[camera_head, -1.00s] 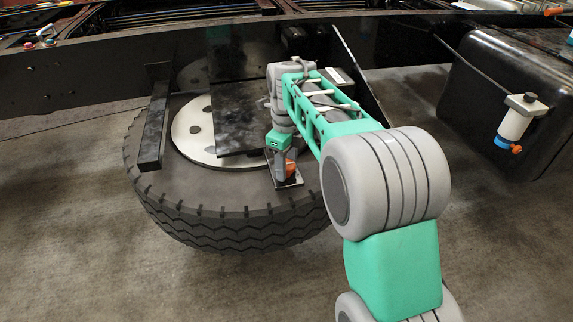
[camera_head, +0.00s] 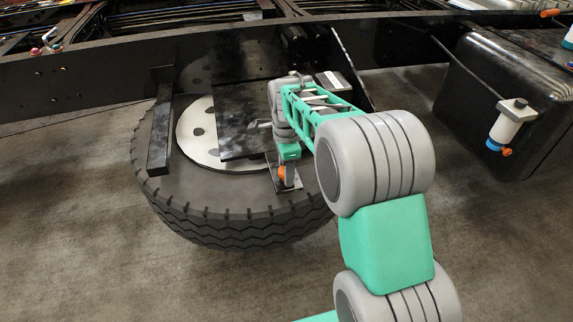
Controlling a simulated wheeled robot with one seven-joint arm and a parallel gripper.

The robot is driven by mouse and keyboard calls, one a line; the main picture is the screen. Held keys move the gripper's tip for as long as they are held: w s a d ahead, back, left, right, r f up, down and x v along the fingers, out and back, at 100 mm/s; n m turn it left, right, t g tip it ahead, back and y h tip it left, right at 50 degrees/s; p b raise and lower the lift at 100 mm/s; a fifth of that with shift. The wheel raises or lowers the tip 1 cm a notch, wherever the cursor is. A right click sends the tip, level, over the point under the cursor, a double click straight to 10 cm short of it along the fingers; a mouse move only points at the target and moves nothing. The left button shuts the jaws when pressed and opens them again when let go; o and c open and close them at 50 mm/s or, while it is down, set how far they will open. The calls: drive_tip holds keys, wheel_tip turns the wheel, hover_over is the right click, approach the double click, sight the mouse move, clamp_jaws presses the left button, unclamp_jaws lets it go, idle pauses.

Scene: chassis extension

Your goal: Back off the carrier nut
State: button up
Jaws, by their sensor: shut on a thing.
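The spare wheel's tyre (camera_head: 245,226) lies flat under the dark chassis rail, with a pale perforated rim disc (camera_head: 200,145). A dark carrier plate (camera_head: 235,120) covers part of the disc. A small orange piece (camera_head: 282,174), apparently the carrier nut, stands over a small dark plate (camera_head: 296,184) at the right of the wheel. My gripper (camera_head: 287,176) points down at it from above. Its jaws are shut on the orange piece. The fingertips are small in view, and the thread below them is hidden.
A dark upright bar (camera_head: 160,135) stands left of the disc. A slanted dark bracket (camera_head: 352,68) rises behind my arm. A black tank (camera_head: 480,80) with a white and blue canister (camera_head: 506,127) is at the right. The floor (camera_head: 70,220) is clear at the left.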

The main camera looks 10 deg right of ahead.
drive_tip(key=n+p, duration=0.2)
drive_tip(key=n, duration=0.2)
drive_tip(key=shift+r+n, duration=0.15)
drive_tip(key=shift+n, duration=0.15)
drive_tip(key=n+p, duration=0.3)
drive_tip(key=n, duration=0.2)
drive_tip(key=shift+n, duration=0.3)
drive_tip(key=n+p, duration=0.1)
drive_tip(key=n, duration=0.4)
drive_tip(key=shift+p, duration=0.3)
drive_tip(key=n+p, duration=0.1)
drive_tip(key=n, duration=0.4)
drive_tip(key=shift+n, duration=0.4)
drive_tip(key=n+p, duration=0.1)
drive_tip(key=n, duration=0.9)
drive_tip(key=shift+n+p, duration=0.4)
drive_tip(key=n, duration=0.5)
drive_tip(key=shift+n, duration=0.3)
drive_tip(key=n, duration=0.4)
drive_tip(key=shift+p, duration=0.35)
drive_tip(key=shift+n, duration=0.3)
